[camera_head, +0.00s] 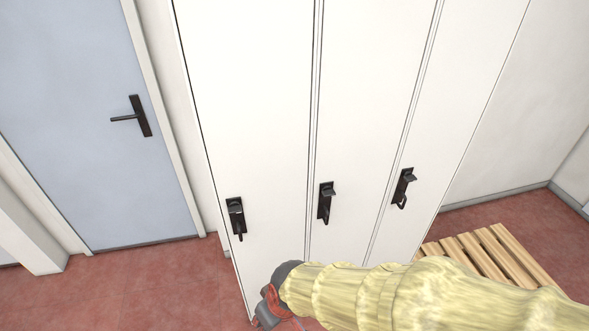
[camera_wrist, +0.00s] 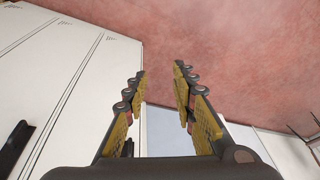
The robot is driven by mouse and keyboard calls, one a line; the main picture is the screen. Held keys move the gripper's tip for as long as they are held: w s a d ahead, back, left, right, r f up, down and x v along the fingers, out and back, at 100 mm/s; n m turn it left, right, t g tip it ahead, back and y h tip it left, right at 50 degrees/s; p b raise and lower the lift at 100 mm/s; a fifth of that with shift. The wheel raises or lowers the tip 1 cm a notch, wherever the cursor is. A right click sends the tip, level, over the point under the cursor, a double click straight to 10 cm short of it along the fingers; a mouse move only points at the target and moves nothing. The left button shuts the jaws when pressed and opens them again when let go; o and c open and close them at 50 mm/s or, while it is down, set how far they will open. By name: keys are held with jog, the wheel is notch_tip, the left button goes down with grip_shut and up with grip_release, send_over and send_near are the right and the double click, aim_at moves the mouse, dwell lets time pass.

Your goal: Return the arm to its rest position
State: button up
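My arm, in a pale yellow sleeve, reaches in from the lower right of the head view, low in front of the white lockers (camera_head: 260,90). Its dark and red end shows at the bottom edge of that view, where the fingers cannot be made out. In the wrist view my gripper (camera_wrist: 160,82) is open, its two yellow-padded fingers apart. Nothing is between them; the red floor and a pale blue surface show through the gap. The lockers also show at the left of the wrist view (camera_wrist: 62,75).
The locker doors carry black latches (camera_head: 236,217), (camera_head: 326,202), (camera_head: 403,188) and look closed. A light blue door (camera_head: 75,110) with a black handle (camera_head: 140,116) is at the left. A wooden slatted pallet or bench (camera_head: 490,255) stands at the right. Red floor (camera_head: 130,285) is clear at lower left.

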jog(key=s+d+r+m+t+h, duration=0.1)
jog(key=d+r+m, duration=0.3)
jog(key=d+r, duration=0.6)
jog(key=s+d+r+m+t+h, duration=0.1)
jog(key=d+r+m, duration=0.3)
jog(key=d+r, duration=0.7)
jog(key=d+t, duration=0.1)
jog(key=d, duration=0.3)
jog(key=shift+t+h, duration=0.3)
jog(key=shift+t, duration=0.1)
